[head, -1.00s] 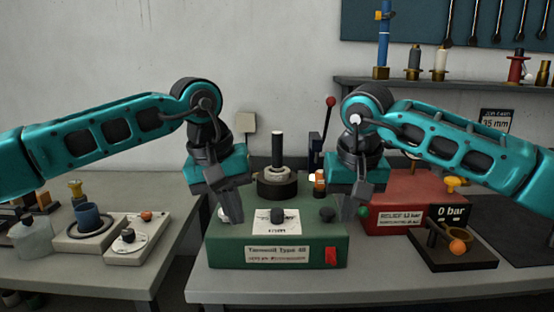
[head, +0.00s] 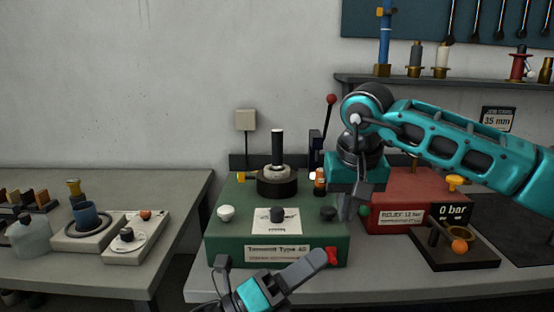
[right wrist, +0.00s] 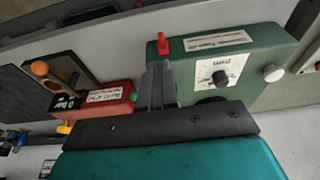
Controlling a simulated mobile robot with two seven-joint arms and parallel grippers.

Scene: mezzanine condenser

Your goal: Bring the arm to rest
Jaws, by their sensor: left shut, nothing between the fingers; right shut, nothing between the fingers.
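My left gripper (head: 318,260) is low in the head view, in front of the green Tammill unit (head: 225,248). Its fingers are shut and empty, and the tip overlaps the red switch (head: 333,257) at the unit's lower right; I cannot tell whether they touch. My right gripper (head: 347,208) hangs pointing down by the unit's right side, shut and empty. Its closed fingers also show in the right wrist view (right wrist: 159,78), with the green unit (right wrist: 255,45) beyond and the red switch (right wrist: 163,44) near the tips.
A red relief box (head: 385,217) and a dark stand with an orange-ended lever (head: 459,246) are on the right. A dark ring with a post (head: 277,180) sits on the green unit. A second bench (head: 150,187) on the left holds small fixtures. A gap separates the benches.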

